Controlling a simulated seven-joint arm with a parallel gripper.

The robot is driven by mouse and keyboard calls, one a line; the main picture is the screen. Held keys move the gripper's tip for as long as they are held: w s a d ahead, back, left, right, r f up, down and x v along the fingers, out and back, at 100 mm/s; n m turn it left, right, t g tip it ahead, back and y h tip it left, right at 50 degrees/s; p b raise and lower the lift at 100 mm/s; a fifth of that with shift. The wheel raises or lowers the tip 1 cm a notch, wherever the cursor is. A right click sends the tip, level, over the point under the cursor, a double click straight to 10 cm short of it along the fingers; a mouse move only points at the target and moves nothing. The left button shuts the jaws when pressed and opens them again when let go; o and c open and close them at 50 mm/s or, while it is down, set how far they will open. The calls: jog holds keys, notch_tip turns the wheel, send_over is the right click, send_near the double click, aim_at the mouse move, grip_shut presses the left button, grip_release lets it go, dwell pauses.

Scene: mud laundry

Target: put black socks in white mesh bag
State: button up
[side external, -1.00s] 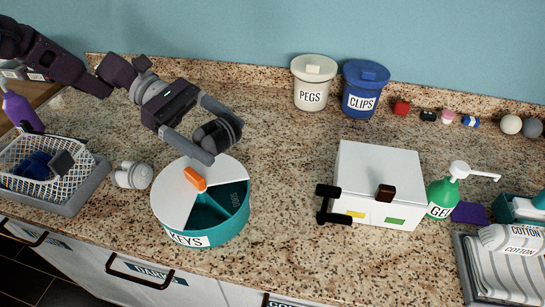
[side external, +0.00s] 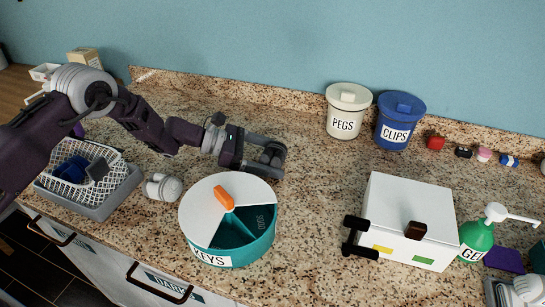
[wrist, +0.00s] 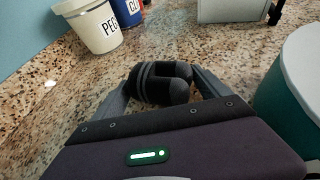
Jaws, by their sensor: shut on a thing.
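The black socks (side external: 271,156), a dark roll with grey bands, are between the fingers of my gripper (side external: 268,155), which is shut on them behind the round teal container. In the wrist view the socks (wrist: 158,84) sit between both fingertips, low over the counter; whether they touch it I cannot tell. A white mesh holder (side external: 112,182), seemingly the mesh bag, is at the far left on a grey tray (side external: 95,211). Blue and grey items lie in it. My gripper is well to the right of it.
A white-and-grey roll (side external: 163,187) lies between the mesh holder and the teal KEYS container (side external: 228,252) with an orange handle (side external: 224,198). A white box (side external: 405,205), a PEGS tub (side external: 344,122) and a CLIPS tub (side external: 395,132) stand right.

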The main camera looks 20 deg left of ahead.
jog(key=o, duration=1.4)
jog(key=shift+c, duration=0.2)
jog(key=shift+a+r, duration=0.15)
jog(key=v, duration=1.1)
jog(key=shift+s+a+r, duration=0.1)
jog(key=shift+s+a, duration=0.1)
jog(key=shift+a, duration=0.05)
